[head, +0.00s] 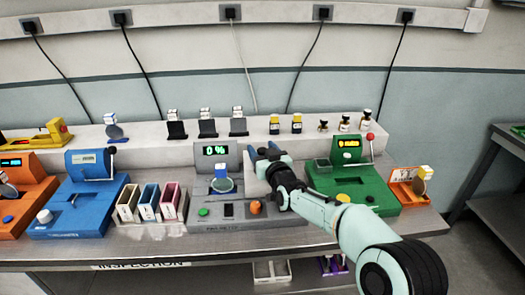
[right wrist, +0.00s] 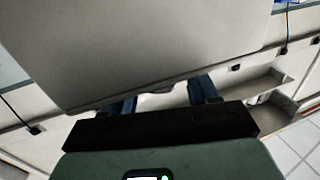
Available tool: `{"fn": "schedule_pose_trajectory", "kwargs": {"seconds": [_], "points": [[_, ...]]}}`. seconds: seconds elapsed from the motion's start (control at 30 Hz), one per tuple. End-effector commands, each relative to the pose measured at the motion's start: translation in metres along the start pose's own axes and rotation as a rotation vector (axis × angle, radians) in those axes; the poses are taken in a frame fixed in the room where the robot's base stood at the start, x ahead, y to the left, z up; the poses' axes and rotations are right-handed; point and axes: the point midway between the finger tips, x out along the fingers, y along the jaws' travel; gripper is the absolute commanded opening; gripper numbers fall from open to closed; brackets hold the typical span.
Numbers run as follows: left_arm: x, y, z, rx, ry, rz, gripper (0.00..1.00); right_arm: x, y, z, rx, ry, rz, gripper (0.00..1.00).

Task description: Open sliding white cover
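A grey machine (head: 207,208) with a "0 %" display stands at the middle of the bench. A white piece (head: 248,165), which may be the sliding cover, shows at its right side, beside my right gripper (head: 264,151). The arm partly hides this area. My right gripper's dark blue fingertips are apart. In the right wrist view the fingers of my right gripper (right wrist: 162,98) also stand apart, partly hidden behind a large grey panel (right wrist: 150,45). I cannot tell whether they touch anything. My left gripper is not in view.
A green machine (head: 350,182) stands just right of my right gripper. Blue (head: 80,205) and orange (head: 25,212) machines and several coloured bins (head: 148,205) stand to the left. Small bottles (head: 297,124) line the raised back ledge. A small orange device (head: 408,187) sits at the right.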

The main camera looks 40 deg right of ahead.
Motion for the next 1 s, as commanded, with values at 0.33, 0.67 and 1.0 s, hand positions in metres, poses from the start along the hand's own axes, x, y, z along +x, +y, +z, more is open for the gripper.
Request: {"fn": "schedule_pose_trajectory", "kwargs": {"seconds": [0.33,0.67,1.0], "points": [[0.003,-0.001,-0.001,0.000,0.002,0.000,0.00,-0.016,0.000,0.000,0.002,0.001,0.000,0.59],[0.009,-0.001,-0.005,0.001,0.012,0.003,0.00,-0.087,0.000,-0.001,0.002,0.003,0.000,0.59],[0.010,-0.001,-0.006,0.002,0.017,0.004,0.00,-0.132,0.000,0.000,0.000,0.001,0.001,0.59]]}}
